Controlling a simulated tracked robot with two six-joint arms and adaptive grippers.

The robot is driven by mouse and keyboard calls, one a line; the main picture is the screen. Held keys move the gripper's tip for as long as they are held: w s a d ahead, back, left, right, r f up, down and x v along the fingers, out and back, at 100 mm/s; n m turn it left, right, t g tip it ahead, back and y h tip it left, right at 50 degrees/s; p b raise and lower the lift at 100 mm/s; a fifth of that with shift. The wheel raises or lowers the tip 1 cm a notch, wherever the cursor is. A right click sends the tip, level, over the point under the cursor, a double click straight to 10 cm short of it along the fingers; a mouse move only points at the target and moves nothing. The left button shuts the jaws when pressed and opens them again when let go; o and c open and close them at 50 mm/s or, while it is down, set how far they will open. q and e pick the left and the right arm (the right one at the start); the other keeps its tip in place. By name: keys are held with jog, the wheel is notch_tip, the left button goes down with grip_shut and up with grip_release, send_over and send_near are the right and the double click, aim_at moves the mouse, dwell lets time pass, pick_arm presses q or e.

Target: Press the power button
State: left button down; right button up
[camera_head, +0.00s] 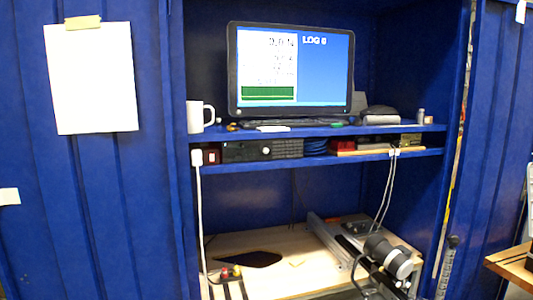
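I cannot single out a marked power button. Several candidates show small in the head view. A black unit (247,151) on the narrow lower shelf has a small round white knob or button (266,151) on its front. A small red box (212,157) sits at the left end of that shelf. On the wooden bench below, a small device with red and yellow parts (231,272) stands at the left front. A monitor (290,68) on the upper shelf is lit and reads "LOG" at its top right.
The shelves are in a blue cabinet with a paper sheet (92,80) on its left. A white mug (199,117) is beside the monitor. The wooden bench (290,278) has a dark hole (255,259). White cables hang down.

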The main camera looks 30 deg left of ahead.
dwell(0.9)
jog(key=c, duration=0.3)
